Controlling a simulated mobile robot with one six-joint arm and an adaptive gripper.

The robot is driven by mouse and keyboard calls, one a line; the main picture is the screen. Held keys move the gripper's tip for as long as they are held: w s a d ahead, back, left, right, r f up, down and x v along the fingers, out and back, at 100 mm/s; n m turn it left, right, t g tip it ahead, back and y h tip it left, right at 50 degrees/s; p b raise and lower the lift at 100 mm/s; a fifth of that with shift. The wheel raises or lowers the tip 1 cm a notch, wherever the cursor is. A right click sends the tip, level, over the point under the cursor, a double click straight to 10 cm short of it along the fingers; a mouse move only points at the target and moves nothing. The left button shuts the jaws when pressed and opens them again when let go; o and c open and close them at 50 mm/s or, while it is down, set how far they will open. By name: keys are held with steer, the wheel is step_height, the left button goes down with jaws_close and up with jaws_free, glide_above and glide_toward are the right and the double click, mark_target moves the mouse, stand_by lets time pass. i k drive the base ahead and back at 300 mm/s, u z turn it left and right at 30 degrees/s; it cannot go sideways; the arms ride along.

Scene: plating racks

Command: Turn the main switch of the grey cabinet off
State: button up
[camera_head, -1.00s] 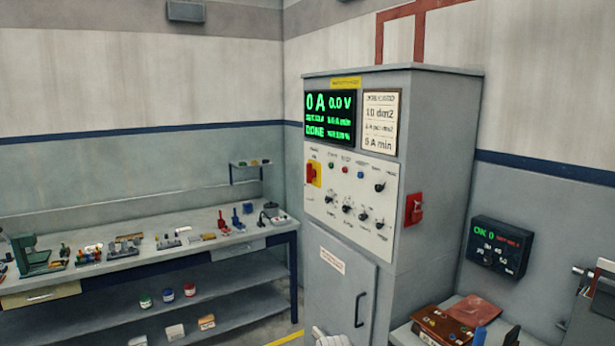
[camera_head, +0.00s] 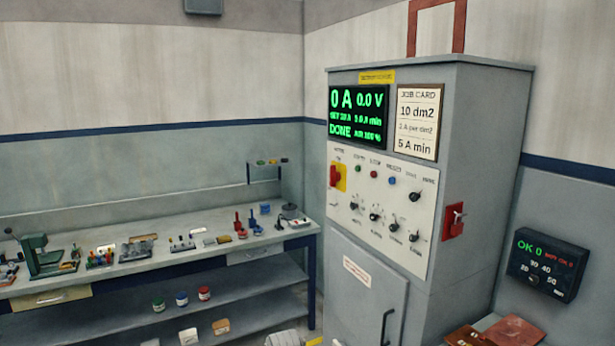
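The grey cabinet (camera_head: 480,130) stands right of centre. Its pale front panel (camera_head: 410,180) carries a red rotary switch (camera_head: 336,176) on a yellow plate at the upper left, which looks like the main switch. Its handle looks roughly upright; its marking is too small to read. The display (camera_head: 357,115) above is lit and reads 0 A, 0.0 V and DONE. My gripper is not in view. A pale rounded part at the bottom edge looks like part of my arm, clear of the switch.
A red box with a metal lever (camera_head: 454,220) is on the cabinet's right side. Several small knobs and lamps share the panel. A cabinet door (camera_head: 365,280) with a dark handle is below. A workbench (camera_head: 130,275) with tools stands left. A dark meter box (camera_head: 547,263) hangs right.

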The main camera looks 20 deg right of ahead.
mark_target(334, 176)
steer(key=u, duration=0.1)
steer(key=i, duration=1.4)
steer(key=z, duration=0.7)
steer(key=i, duration=0.35)
steer(key=z, duration=0.3)
steer(key=k, duration=0.95)
steer(key=z, duration=0.15)
steer(key=i, duration=0.45)
